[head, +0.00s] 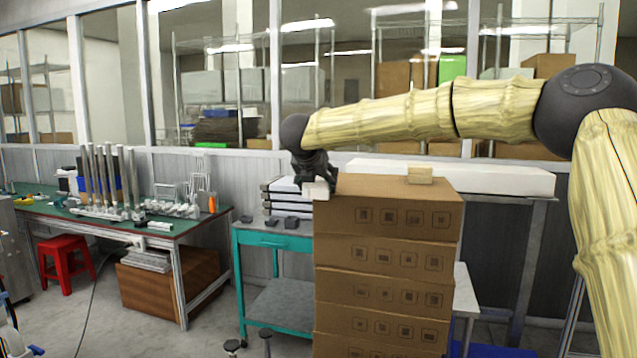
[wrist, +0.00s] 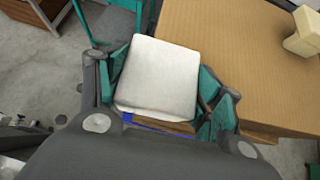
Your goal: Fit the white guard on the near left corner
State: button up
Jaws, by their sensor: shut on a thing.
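The white guard (head: 316,189) is a small pale block at the top left corner of the cardboard box stack (head: 385,262) in the head view. In the wrist view the guard (wrist: 160,75) shows as a white square face. My gripper (head: 315,176) is shut on it, with a teal-padded finger on either side in the wrist view (wrist: 165,92). The guard overlaps the left edge of the top box (wrist: 235,60) in that view. I cannot tell whether it touches the box or sits just above it. The fingers hide its sides.
A tan block (head: 419,174) lies on top of the stack, also at the upper right of the wrist view (wrist: 303,34). A teal cart (head: 272,241) with dark pieces stands left of the stack. A long white block (head: 450,177) lies behind.

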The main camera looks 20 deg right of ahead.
jog(key=o, duration=0.9)
jog(key=shift+f, duration=0.4)
jog(key=shift+o, duration=1)
jog(key=shift+f, duration=0.1)
jog(key=shift+r+p, duration=0.35)
jog(key=shift+r, duration=0.2)
jog(key=b+v, duration=0.2)
jog(key=v, duration=1)
jog(key=shift+r, duration=0.3)
